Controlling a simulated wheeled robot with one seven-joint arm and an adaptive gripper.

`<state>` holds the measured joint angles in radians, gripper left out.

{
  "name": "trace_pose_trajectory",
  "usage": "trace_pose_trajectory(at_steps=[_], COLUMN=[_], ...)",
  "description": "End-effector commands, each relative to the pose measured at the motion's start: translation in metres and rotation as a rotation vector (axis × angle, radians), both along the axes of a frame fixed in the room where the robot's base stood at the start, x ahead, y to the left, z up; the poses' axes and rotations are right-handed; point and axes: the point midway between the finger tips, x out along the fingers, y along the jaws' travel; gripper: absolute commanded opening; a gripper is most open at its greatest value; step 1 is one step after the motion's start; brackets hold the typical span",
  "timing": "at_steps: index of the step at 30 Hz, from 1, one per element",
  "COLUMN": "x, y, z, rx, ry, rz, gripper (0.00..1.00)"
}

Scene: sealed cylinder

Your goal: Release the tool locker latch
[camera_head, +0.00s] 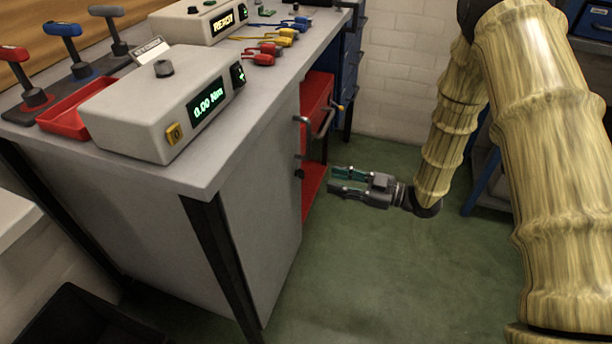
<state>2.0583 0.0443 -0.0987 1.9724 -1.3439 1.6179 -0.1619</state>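A red cabinet front (316,98), likely the tool locker, shows under the bench, partly hidden by the grey side panel. A dark handle (324,124) sticks out from it. My gripper (335,179) points left, just right of the lower red part and below the handle. Its two fingers are apart with nothing between them. It appears clear of the handle, though the exact depth is hard to judge.
The grey bench (262,95) carries a meter reading 0.00 Nm (165,100), a box reading READY (205,20), coloured levers and clips. Its corner and dark leg (222,262) stand near me. A blue cabinet (352,55) is behind. The green floor (370,270) below my gripper is clear.

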Motion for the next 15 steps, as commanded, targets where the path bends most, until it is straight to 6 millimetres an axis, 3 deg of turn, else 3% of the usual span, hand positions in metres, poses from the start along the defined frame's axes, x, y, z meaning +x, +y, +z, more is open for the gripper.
trace_pose_trajectory(at_steps=[15], x=[0.024], y=[0.074], z=[-0.001], rx=[-0.002], ry=[0.001], rz=[-0.001], gripper=[0.32])
